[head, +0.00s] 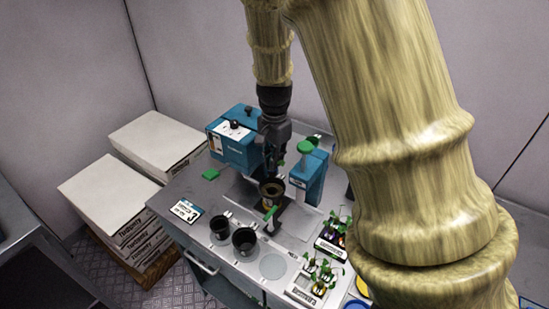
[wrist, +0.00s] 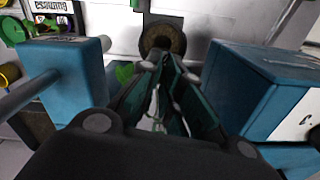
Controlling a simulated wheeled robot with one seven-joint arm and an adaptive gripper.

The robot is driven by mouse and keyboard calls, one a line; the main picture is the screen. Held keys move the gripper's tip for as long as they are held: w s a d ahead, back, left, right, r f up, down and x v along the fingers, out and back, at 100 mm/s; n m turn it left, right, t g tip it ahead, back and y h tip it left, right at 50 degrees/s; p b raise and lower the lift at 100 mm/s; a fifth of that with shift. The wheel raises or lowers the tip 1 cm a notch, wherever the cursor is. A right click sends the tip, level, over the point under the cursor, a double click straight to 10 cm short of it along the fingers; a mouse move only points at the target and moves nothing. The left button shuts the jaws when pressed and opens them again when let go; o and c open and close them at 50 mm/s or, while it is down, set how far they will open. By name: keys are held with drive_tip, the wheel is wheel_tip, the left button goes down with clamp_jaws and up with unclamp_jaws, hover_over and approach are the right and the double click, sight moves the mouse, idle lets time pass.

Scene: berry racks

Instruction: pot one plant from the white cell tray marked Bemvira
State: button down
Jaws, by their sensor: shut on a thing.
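The white cell tray marked Bemvira (head: 291,292) holds several small green plants at the bench's front right. My gripper (head: 271,174) points down between two blue machines, just above a dark pot (head: 263,202) with brown soil in it. In the wrist view the fingers (wrist: 163,62) are closed together, and the round soil-filled pot (wrist: 146,43) shows just beyond their tips. The rest of this plant is hidden by the fingers.
A blue machine (head: 229,151) stands left of my gripper and a narrower blue one (head: 311,180) with a green knob right. Two empty black pots (head: 244,240) stand at the front. A black tray of plants (head: 326,246) lies behind the Bemvira tray. White boxes (head: 105,190) are stacked left.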

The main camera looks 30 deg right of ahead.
drive_tip(key=shift+f+b, duration=1.4)
drive_tip(key=shift+f, duration=0.3)
drive_tip(key=shift+f+b, duration=0.75)
drive_tip(key=shift+f, duration=1.55)
drive_tip(key=c, duration=1.9)
unclamp_jaws()
drive_tip(key=shift+r, duration=0.15)
drive_tip(key=shift+r+p, duration=1.75)
drive_tip(key=shift+p, duration=0.15)
drive_tip(key=shift+r, duration=0.1)
